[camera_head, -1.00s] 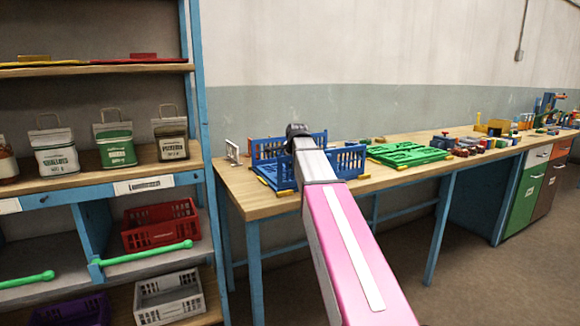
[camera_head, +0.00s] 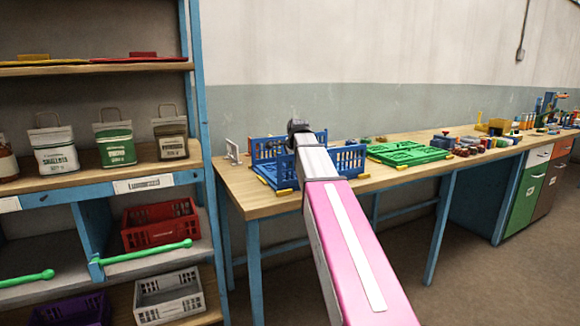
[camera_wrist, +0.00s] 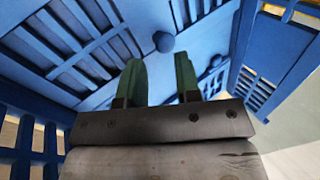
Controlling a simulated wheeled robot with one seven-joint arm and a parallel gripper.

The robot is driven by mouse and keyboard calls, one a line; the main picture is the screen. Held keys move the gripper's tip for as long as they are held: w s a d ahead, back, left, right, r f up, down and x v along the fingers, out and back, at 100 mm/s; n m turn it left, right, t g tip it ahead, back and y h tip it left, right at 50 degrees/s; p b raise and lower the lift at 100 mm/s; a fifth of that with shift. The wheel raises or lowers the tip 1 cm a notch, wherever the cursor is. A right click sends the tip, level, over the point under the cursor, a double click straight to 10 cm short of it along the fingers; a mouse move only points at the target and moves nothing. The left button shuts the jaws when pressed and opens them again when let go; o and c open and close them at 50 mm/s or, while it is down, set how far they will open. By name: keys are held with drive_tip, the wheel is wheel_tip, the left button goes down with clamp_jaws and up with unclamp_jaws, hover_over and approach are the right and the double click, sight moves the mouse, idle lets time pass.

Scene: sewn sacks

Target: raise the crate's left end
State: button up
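The blue crate (camera_head: 349,161) stands on the wooden bench beside the shelf. Its right end and back wall stand upright. Its left part (camera_head: 268,172) looks low in the head view, partly hidden by my arm. My gripper sits over the crate; its fingers are hidden behind my arm in the head view. In the wrist view my gripper (camera_wrist: 161,80) has two green fingers apart, with nothing between them. A round blue knob (camera_wrist: 163,41) on a slatted blue panel (camera_wrist: 110,40) shows just beyond the fingertips. I cannot tell whether they touch the panel.
A flat green folded crate (camera_head: 408,154) lies to the right on the bench (camera_head: 250,203). Several small coloured items lie farther right. A small white frame (camera_head: 232,151) stands left of the blue crate. The blue shelf post (camera_head: 198,110) rises close on the left.

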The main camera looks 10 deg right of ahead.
drive_tip(key=shift+v, duration=2.15)
drive_tip(key=v, duration=0.6)
drive_tip(key=shift+s, duration=0.25)
drive_tip(key=v, duration=1.1)
drive_tip(key=shift+s+f, duration=0.1)
drive_tip(key=shift+s, duration=0.1)
